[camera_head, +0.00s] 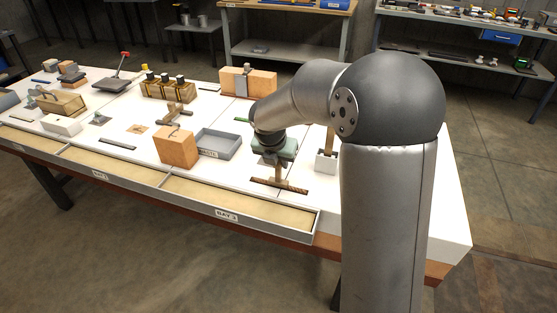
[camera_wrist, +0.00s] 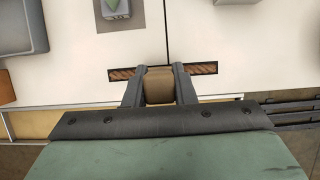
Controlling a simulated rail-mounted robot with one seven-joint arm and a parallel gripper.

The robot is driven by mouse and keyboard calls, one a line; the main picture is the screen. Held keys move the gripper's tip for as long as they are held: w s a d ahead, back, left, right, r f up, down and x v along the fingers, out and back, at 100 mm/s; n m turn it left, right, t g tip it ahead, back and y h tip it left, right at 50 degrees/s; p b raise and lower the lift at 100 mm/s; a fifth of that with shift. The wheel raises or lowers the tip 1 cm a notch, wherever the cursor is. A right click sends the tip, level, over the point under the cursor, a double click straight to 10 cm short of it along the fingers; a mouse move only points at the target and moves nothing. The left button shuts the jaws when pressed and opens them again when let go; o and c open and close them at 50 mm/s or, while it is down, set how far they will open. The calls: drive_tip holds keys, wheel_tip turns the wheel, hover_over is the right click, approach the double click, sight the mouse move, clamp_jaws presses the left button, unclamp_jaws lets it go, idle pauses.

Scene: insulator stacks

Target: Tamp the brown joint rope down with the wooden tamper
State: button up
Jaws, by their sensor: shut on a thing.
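My gripper (camera_head: 278,172) is low over the front right of the white table, pointing down. In the wrist view my gripper (camera_wrist: 159,78) has both fingers closed on the sides of the wooden tamper (camera_wrist: 159,88). The brown joint rope (camera_head: 295,187) lies in a dark, narrow slot in the table top near its front edge. In the wrist view the joint rope (camera_wrist: 122,74) shows on both sides of the tamper, which covers its middle. I cannot tell whether the tamper's foot touches the rope.
A grey tray (camera_head: 220,145) and a wooden block (camera_head: 177,148) stand left of my gripper. A shallow front bin marked BAY 3 (camera_head: 228,215) runs along the table edge.

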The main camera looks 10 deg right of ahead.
drive_tip(key=shift+f, duration=0.6)
drive_tip(key=shift+s+f, duration=0.1)
drive_tip(key=shift+f, duration=0.05)
idle(1.8)
wheel_tip(320, 180, up, 7)
drive_tip(key=p, duration=0.7)
drive_tip(key=shift+p, duration=0.35)
